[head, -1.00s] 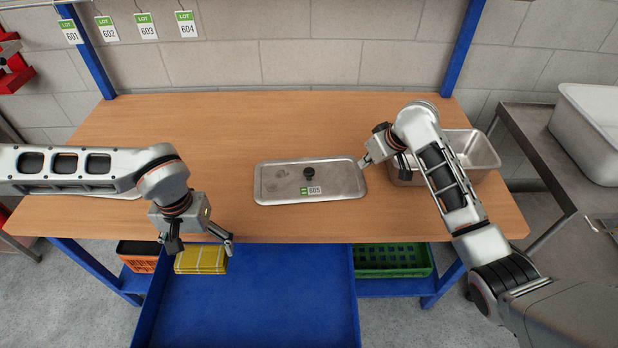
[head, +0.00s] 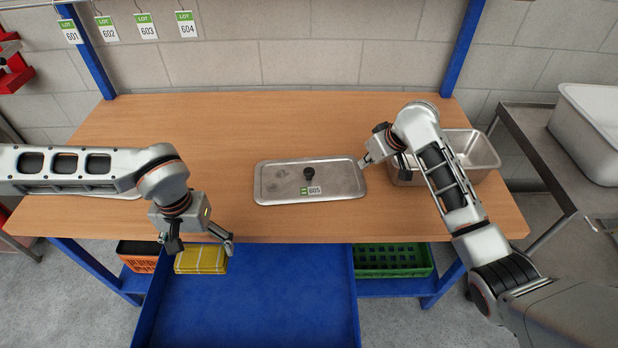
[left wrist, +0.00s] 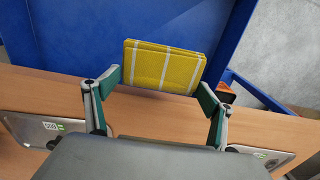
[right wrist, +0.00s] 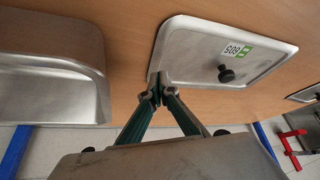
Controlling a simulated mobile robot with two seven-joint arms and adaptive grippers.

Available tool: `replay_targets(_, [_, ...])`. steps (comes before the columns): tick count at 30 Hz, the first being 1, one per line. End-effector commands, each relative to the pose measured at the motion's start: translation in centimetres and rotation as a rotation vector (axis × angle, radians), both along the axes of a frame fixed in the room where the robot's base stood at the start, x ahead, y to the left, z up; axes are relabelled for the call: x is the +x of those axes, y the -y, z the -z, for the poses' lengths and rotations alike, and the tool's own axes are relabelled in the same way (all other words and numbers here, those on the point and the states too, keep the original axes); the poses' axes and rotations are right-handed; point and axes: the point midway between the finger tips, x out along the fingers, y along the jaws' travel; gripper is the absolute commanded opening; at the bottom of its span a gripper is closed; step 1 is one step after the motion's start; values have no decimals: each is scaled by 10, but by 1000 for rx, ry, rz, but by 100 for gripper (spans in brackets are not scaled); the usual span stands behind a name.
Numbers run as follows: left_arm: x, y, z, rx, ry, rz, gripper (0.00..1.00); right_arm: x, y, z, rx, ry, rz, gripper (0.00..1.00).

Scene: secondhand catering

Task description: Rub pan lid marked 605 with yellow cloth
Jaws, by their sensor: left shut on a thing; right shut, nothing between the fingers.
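The pan lid marked 605 (head: 335,187) lies flat on the table, with a black knob and a green-and-white label. It also shows in the right wrist view (right wrist: 190,50). The yellow cloth (head: 201,261) is checked with white lines and hangs at the table's front edge. My left gripper (head: 200,245) holds the cloth between its widely spaced fingers, clear in the left wrist view (left wrist: 163,68). My right gripper (head: 365,164) is shut and empty at the lid's right edge; its fingertips (right wrist: 157,92) are at a lid corner, but contact is hard to judge.
A deep steel pan (head: 480,152) stands right of the lid, behind my right forearm. Another lid (head: 85,190) is partly under my left arm. Orange (head: 138,252) and green (head: 392,262) crates sit below. The table's back and middle-left are clear.

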Motion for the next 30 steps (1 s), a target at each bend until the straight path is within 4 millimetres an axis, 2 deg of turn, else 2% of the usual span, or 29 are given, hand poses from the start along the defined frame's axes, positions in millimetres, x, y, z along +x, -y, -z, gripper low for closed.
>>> replay_targets(30, [0,0,0,0,0,0,66,0,0,17,0,-1,0,0])
